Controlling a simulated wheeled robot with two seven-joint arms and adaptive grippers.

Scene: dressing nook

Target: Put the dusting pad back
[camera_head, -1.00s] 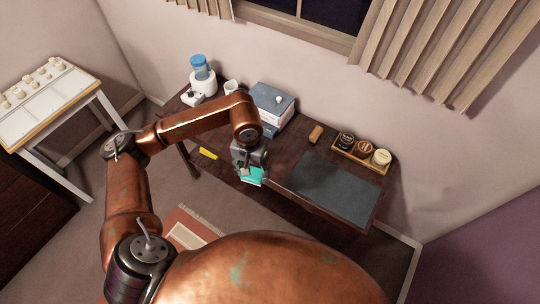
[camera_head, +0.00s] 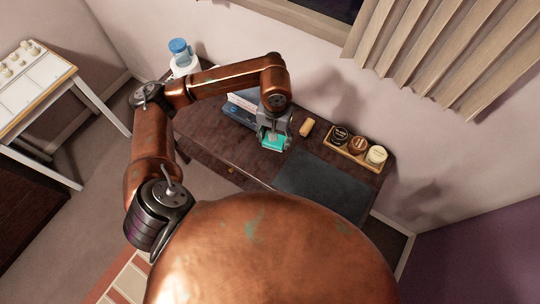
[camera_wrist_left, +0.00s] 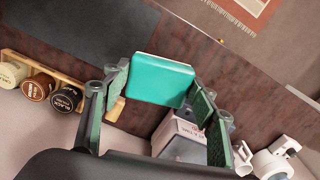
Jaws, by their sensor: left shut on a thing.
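A teal pad with a pale edge, by its look the dusting pad (camera_head: 272,141), is held in my left gripper (camera_head: 274,132). In the left wrist view the pad (camera_wrist_left: 160,80) sits between the two green-lined fingers of the gripper (camera_wrist_left: 160,92). It is over the dark wooden desk (camera_head: 215,150), between the blue-grey box and the dark mat. I cannot tell whether the pad touches the desk top. My right gripper is not in view.
The blue-grey box (camera_head: 238,112) is partly behind my arm. A small tan block (camera_head: 307,127) and a wooden tray (camera_head: 346,155) with three jars stand at the back. The dark mat (camera_head: 322,185) is bare. A white appliance with a blue top (camera_head: 179,50) stands left.

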